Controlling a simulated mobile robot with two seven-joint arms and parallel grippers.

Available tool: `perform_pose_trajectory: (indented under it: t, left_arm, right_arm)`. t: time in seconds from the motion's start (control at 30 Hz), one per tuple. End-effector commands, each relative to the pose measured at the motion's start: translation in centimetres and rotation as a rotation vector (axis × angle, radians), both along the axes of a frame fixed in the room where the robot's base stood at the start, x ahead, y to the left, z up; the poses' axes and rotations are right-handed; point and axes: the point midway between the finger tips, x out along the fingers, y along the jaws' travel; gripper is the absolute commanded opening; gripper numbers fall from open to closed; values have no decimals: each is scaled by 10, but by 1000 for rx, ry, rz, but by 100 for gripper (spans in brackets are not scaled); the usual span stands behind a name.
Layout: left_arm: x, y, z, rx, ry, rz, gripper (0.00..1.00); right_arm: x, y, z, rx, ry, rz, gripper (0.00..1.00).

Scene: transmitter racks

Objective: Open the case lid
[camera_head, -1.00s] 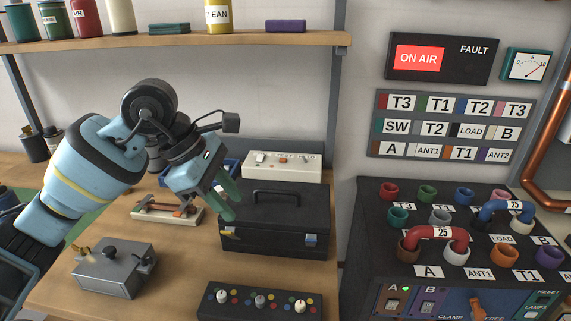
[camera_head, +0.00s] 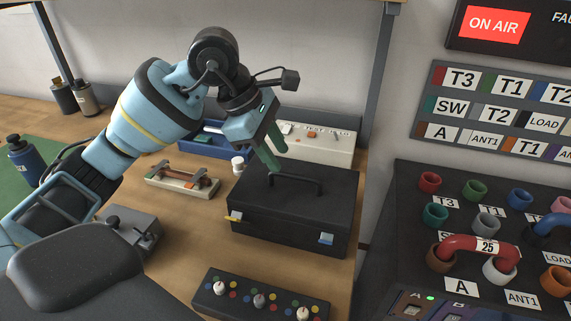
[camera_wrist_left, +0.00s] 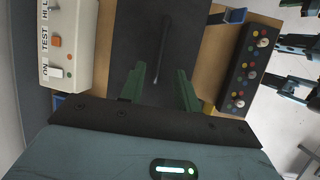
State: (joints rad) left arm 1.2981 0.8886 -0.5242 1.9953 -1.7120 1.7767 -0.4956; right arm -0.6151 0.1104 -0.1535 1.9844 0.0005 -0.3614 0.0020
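The black case (camera_head: 290,215) stands on the wooden bench with its lid down. My left gripper (camera_head: 272,154) is just above the case lid, near the handle's left end. I cannot tell whether a fingertip touches the lid. My right gripper is not clearly shown in the head view.
A white switch box (camera_head: 325,148) and a blue tray (camera_head: 205,143) stand behind the case. A knob panel (camera_head: 258,298) lies in front, and a telegraph-like key (camera_head: 182,182) is to the left. A dark rack (camera_head: 470,220) with coloured sockets stands to the right.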

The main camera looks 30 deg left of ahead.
Motion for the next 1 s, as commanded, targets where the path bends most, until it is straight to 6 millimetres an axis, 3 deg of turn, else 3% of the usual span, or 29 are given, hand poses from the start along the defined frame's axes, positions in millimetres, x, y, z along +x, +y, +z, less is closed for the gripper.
perform_pose_trajectory:
  t: [0.3, 0.67, 0.93, 1.0]
  left_arm:
    - [11, -13, -36, -1, 0, 0, 32]
    - [12, -15, -41, -1, -1, 0, 32]
    - [12, -15, -41, -1, -1, 0, 0]
    - [12, -15, -41, -1, -2, 1, 0]
  right_arm:
    - [10, 0, 6, 2, -23, 0, 0]
    - [11, 0, 6, 2, -24, 0, 0]
    - [8, -1, 3, -1, -17, 2, 0]
    - [8, -1, 2, -1, -16, 2, 0]
